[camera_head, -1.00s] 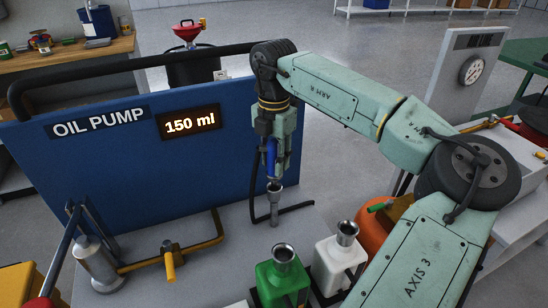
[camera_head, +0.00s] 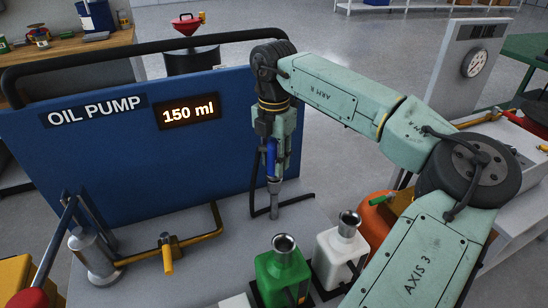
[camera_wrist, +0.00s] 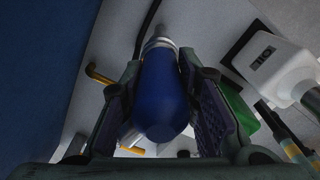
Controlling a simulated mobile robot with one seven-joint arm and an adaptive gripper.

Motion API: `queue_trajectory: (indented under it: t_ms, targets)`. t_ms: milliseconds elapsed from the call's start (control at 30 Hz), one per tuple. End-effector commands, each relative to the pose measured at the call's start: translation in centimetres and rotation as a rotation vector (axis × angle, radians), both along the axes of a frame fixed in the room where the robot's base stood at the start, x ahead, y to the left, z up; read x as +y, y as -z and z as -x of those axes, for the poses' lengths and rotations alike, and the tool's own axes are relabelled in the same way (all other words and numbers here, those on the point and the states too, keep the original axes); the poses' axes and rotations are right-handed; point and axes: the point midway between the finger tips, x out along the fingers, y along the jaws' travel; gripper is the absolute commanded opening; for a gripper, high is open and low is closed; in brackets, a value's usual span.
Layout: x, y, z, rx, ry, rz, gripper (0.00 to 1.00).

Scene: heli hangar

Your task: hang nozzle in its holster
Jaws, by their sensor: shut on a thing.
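The nozzle (camera_head: 271,160) has a blue body and a grey metal collar and spout pointing down. My gripper (camera_head: 271,176) is shut on its blue body and holds it roughly upright in front of the right part of the blue panel, above the grey bench top. In the wrist view the blue body (camera_wrist: 162,95) sits between my two dark finger pads, with the metal end beyond it. I cannot tell whether the spout touches the bench. I cannot make out the holster for certain in either view.
The blue OIL PUMP panel (camera_head: 60,170) reads 150 ml. A black hose or bar (camera_head: 297,201) lies by the spout. A green jug (camera_head: 282,275) and a white jug (camera_head: 340,250) stand to the right front. A metal cylinder (camera_head: 95,258) with yellow pipe (camera_head: 200,240) stands left.

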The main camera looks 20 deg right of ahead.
Motion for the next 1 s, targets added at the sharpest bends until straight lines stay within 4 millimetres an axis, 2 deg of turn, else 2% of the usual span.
queue_trajectory:
  t_ms: [100, 133, 467, 667, 1000]
  targets:
    - [0.0, 0.45, -0.01, -0.001, 0.0, 0.0, 0.0]
    - [0.0, 0.34, -0.01, -0.001, 0.0, 0.0, 0.3]
    - [-0.01, 0.32, 0.0, 0.0, 0.0, 0.0, 0.52]
    - [-0.01, 0.33, 0.0, 0.0, 0.0, 0.0, 0.52]
    - [-0.01, 0.36, 0.01, 0.001, 0.0, 0.001, 0.72]
